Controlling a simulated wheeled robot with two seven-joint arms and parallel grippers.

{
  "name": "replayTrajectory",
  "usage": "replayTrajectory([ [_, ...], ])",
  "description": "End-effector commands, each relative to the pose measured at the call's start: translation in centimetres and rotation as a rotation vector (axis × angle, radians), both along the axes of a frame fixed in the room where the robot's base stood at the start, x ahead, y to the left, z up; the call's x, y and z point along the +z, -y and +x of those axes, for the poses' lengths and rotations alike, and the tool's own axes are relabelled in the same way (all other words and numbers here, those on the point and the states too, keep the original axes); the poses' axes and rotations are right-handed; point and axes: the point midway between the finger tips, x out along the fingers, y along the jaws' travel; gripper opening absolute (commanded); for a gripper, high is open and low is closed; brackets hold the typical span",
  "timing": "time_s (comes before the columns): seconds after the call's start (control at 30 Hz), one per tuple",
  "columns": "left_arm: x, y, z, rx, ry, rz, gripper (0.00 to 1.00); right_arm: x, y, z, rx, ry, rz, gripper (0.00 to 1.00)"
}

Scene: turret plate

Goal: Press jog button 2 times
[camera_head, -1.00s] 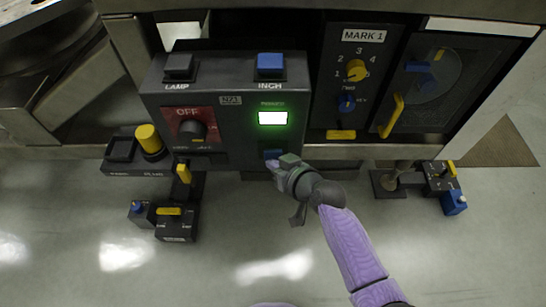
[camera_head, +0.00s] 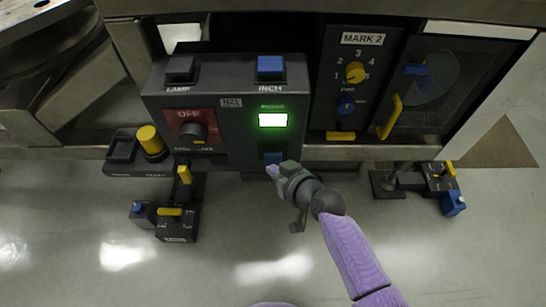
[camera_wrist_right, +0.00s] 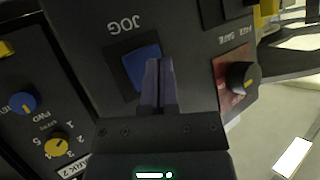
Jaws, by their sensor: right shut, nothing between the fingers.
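The jog button is a blue square (camera_head: 272,157) low on the dark control box. In the right wrist view the blue jog button (camera_wrist_right: 140,66) sits by an upside-down JOG label. My right gripper (camera_head: 272,171) is shut and empty, its tips just below the button in the head view. In the wrist view its closed fingers (camera_wrist_right: 158,66) cover part of the button's right side. A small gap shows in the head view, but I cannot tell the exact distance. My left gripper is not in view.
The control box (camera_head: 225,105) also carries a blue INCH button (camera_head: 270,66), a LAMP button (camera_head: 180,68), an OFF knob (camera_head: 193,132) and a lit green window (camera_head: 272,120). A MARK 2 panel (camera_head: 362,39) stands right. Small pedestals flank below; the floor between is clear.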

Motion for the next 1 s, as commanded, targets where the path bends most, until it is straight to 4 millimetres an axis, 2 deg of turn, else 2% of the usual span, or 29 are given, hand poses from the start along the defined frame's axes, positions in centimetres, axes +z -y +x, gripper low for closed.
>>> replayTrajectory([
  [0.37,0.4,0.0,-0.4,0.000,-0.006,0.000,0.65,0.0,0.0,-0.6,0.000,-0.001,-0.001,0.00],
  [0.8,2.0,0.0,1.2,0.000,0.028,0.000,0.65,0.2,0.0,-4.8,0.000,-0.001,-0.001,0.00],
  [1.0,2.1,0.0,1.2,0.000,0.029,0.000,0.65,0.0,0.0,-5.4,0.001,0.000,0.001,0.00],
])
